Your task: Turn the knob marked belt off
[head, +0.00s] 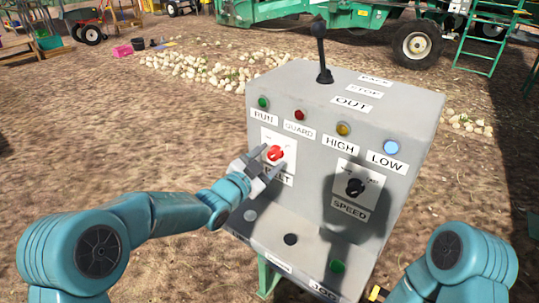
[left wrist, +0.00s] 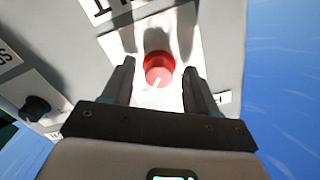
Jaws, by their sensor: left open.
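The red belt knob (head: 275,153) is on a white plate on the front of the grey control box (head: 285,88), above a label that is partly covered and ends in "LT". My left gripper (head: 270,165) is open at the knob, with a finger to either side. In the left wrist view the red knob (left wrist: 159,69) sits between the two open fingers (left wrist: 160,82), with a white mark on its lower edge. I cannot tell whether the fingers touch it.
A black speed knob (head: 355,187) is right of the belt knob, in shadow. Several lamps line the panel top, including a lit blue one (head: 391,147). A black lever (head: 320,48) stands on top. A green button (head: 338,266) is on the lower ledge.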

